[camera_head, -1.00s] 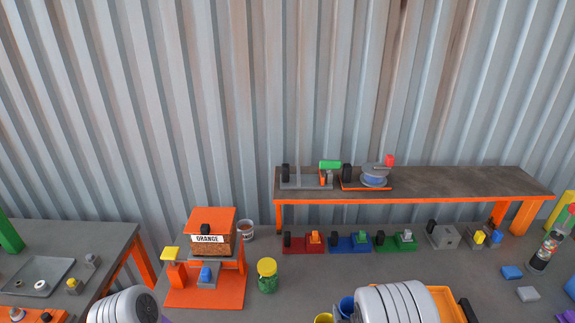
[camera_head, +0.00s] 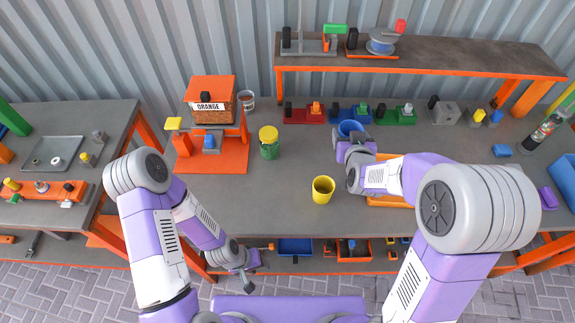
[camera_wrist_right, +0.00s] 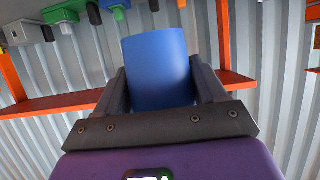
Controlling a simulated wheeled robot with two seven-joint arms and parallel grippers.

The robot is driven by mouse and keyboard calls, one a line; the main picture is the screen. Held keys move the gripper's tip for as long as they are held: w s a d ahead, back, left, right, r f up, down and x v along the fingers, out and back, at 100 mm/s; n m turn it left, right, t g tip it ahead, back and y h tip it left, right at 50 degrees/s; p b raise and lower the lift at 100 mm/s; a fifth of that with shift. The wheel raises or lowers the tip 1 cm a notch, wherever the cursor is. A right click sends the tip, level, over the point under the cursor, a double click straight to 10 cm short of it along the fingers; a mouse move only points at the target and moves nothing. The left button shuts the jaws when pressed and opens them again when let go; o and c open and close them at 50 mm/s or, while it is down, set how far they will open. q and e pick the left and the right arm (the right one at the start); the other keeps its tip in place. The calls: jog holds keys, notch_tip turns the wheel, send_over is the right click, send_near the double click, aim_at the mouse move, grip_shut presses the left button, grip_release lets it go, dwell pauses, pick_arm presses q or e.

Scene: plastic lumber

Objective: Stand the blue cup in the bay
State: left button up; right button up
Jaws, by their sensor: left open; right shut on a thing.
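My right gripper (camera_head: 352,140) is shut on the blue cup (camera_head: 348,127), over the table's back middle. In the right wrist view the blue cup (camera_wrist_right: 157,68) sits between both fingers, which touch its sides. In the head view the cup's rim faces up and it looks roughly upright; its height above the table is unclear. It shows just in front of the blue fixture (camera_head: 362,111), apart or touching I cannot tell. My left gripper (camera_head: 246,281) is open and empty, low at the table's front edge. I cannot tell which spot is the bay.
A yellow cup (camera_head: 323,188) stands in front of the held cup. Red (camera_head: 303,115) and green (camera_head: 397,116) fixtures line the back below a raised shelf (camera_head: 430,55). An orange tray (camera_head: 388,200) is partly behind my right arm.

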jog(key=s+a+f+m+h, duration=0.2)
jog(key=s+a, duration=0.3)
jog(key=a, duration=0.3)
jog(key=s+a+f+m+g+h, duration=0.1)
jog(key=s+a+f, duration=0.3)
jog(key=a, duration=0.5)
jog(key=shift+s+m+h, duration=0.5)
jog(key=shift+s+h, duration=0.3)
jog(key=shift+a+f, duration=0.1)
notch_tip(320, 180, down, 6)
jog(key=b, duration=0.2)
jog(key=shift+b, duration=0.3)
notch_tip(320, 180, down, 3)
jog(key=shift+r+b, duration=0.2)
jog(key=shift+b, duration=0.25)
jog(key=shift+f, duration=0.5)
